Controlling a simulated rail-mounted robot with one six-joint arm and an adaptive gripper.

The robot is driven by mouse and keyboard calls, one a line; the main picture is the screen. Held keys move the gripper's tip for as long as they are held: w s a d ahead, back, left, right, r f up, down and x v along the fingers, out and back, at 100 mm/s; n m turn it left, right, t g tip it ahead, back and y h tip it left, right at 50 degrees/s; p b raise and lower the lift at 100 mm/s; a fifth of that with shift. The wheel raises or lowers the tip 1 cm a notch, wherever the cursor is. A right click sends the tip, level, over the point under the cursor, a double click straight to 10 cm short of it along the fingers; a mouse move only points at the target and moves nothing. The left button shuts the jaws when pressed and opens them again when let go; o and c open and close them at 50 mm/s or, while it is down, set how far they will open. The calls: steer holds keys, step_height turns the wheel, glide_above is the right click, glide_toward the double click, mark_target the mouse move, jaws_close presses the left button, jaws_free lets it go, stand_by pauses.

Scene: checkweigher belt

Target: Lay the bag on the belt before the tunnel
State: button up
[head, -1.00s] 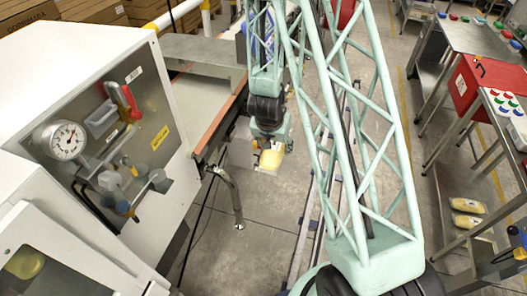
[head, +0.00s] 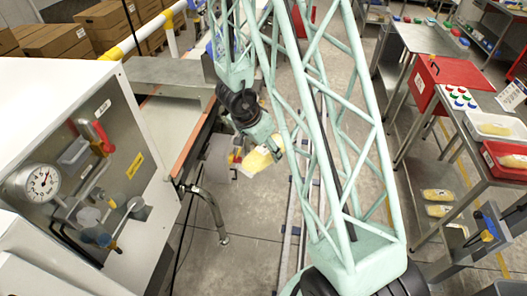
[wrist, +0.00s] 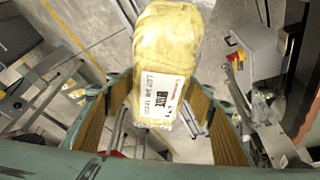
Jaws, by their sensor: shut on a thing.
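My gripper (head: 254,146) is shut on a clear bag of yellow contents (head: 257,160) and holds it in the air over the aisle. In the wrist view the bag (wrist: 172,50) hangs between the two fingers, its printed white label towards the camera. The belt (head: 168,122), a pale strip with an orange edge, lies left of my gripper, and the bag is clear of it. A large white housing (head: 60,90) with a gauge panel stands at the belt's near end. I cannot tell which part is the tunnel.
A bent metal leg (head: 218,215) stands below the belt's edge. At right are steel tables with a red box (head: 425,82), a white tray (head: 497,128) and a red tray (head: 505,160). Several yellow bags (head: 438,195) lie on a lower shelf. Cartons (head: 60,45) stand at the back left.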

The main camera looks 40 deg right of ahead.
steer(key=shift+s+r+m+g+p, duration=0.15)
steer(key=shift+s+r+m+p, duration=0.2)
steer(key=shift+r, duration=0.3)
steer(key=shift+s+r+m+g+p, duration=0.15)
steer(key=shift+s+r+m, duration=0.2)
steer(key=shift+r+m, duration=0.25)
steer(key=shift+w, duration=0.2)
